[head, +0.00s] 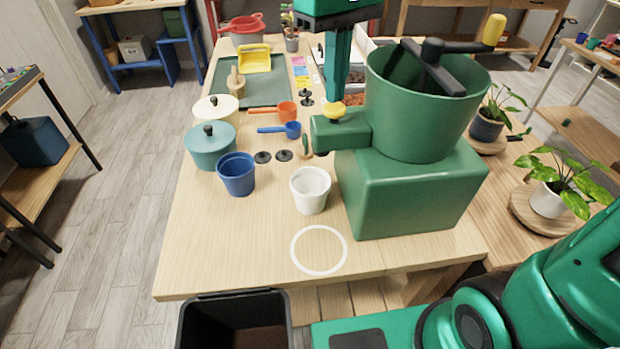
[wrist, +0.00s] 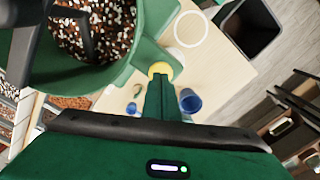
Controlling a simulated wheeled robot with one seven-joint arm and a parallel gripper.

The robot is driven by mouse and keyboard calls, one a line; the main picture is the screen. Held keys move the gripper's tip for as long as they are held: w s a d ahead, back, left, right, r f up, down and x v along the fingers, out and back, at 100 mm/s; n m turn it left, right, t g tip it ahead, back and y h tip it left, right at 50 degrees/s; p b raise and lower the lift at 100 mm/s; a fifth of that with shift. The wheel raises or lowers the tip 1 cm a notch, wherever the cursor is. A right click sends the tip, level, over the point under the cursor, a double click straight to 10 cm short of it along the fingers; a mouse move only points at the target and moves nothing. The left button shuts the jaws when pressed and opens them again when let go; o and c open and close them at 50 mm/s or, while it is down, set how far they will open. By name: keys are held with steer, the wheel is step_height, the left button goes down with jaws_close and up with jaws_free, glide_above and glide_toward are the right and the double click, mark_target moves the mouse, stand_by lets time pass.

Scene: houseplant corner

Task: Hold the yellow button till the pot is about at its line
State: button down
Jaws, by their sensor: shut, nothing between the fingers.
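The green dispenser (head: 410,190) stands on the table with an open hopper, which in the wrist view holds a dark, speckled mix (wrist: 98,32). Its yellow button (head: 335,112) sits on top of the side spout (head: 340,135); it also shows in the wrist view (wrist: 160,69). My gripper (head: 335,96) is shut and empty, pointing down with its fingertips at the button. I cannot tell whether they touch or press it. The white pot (head: 311,192) stands upright below the spout. I cannot make out a line or any fill in it.
A white ring (head: 319,250) marks bare table in front of the pot. A blue pot (head: 236,175), black discs (head: 284,155), a blue scoop (head: 290,130) and a teal lidded pot (head: 210,148) stand to the left. A dark bin (head: 235,325) is at the table's front edge.

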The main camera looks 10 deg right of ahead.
steer(key=shift+f, duration=0.15)
steer(key=shift+f, duration=1.15)
stand_by(1.0)
stand_by(3.4)
step_height(320, 180, up, 5)
stand_by(0.3)
stand_by(0.3)
